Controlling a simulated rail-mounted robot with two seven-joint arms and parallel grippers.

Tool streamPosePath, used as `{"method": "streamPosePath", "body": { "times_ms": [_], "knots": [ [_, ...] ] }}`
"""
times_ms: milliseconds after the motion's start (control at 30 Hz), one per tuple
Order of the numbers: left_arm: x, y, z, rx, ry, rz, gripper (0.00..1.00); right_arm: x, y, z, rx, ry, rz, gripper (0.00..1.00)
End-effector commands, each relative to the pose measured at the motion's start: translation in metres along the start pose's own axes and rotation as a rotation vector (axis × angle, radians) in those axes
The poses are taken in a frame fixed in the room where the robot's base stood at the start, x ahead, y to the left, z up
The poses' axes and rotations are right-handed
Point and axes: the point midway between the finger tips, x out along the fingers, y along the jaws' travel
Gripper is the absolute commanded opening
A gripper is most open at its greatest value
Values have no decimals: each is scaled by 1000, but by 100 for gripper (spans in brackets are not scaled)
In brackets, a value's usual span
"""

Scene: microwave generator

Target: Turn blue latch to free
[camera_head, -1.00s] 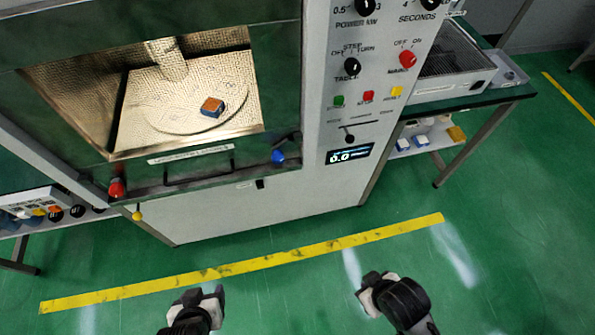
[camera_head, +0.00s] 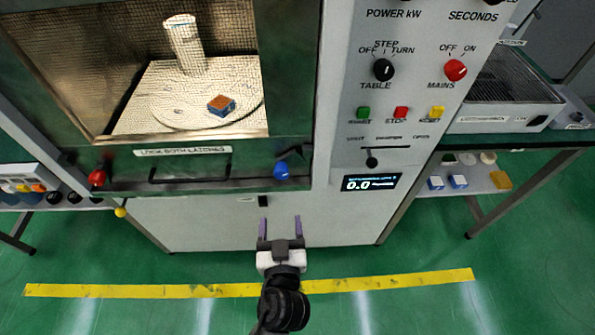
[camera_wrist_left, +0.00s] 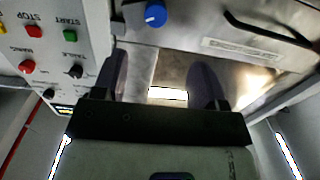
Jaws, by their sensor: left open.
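The blue latch (camera_head: 281,170) is a blue knob on a dark lever at the lower right corner of the microwave door (camera_head: 190,185). It also shows at the top of the left wrist view (camera_wrist_left: 155,14). My left gripper (camera_head: 280,219) is open and empty, below the blue latch and in front of the machine, with its two fingers pointing toward the cabinet. In the left wrist view its fingers (camera_wrist_left: 163,78) are apart, and the blue knob lies beyond them, not between them. My right gripper is not in view.
A red latch (camera_head: 97,178) sits at the door's lower left, with a yellow knob (camera_head: 120,212) below it. A black handle (camera_head: 190,175) runs between the latches. The control panel (camera_head: 400,90) is to the right. A block (camera_head: 221,105) rests on the turntable inside.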

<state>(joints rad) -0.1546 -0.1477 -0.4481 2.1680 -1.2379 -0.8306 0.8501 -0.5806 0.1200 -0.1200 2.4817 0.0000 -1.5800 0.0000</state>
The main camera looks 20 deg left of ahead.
Motion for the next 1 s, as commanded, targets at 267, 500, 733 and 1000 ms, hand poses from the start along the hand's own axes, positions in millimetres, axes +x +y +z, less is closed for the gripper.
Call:
{"method": "streamPosePath", "body": {
  "times_ms": [267, 500, 733, 1000],
  "knots": [
    [7, 4, -3, -135, 18, 23, 66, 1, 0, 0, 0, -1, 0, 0],
    [45, 4, -3, -136, 18, 22, 66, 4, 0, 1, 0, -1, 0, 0],
    [88, 4, -4, -134, 17, 20, 66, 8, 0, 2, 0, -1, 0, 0],
    [124, 6, -4, -135, 15, 22, 66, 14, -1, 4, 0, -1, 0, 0]
  ]
}}
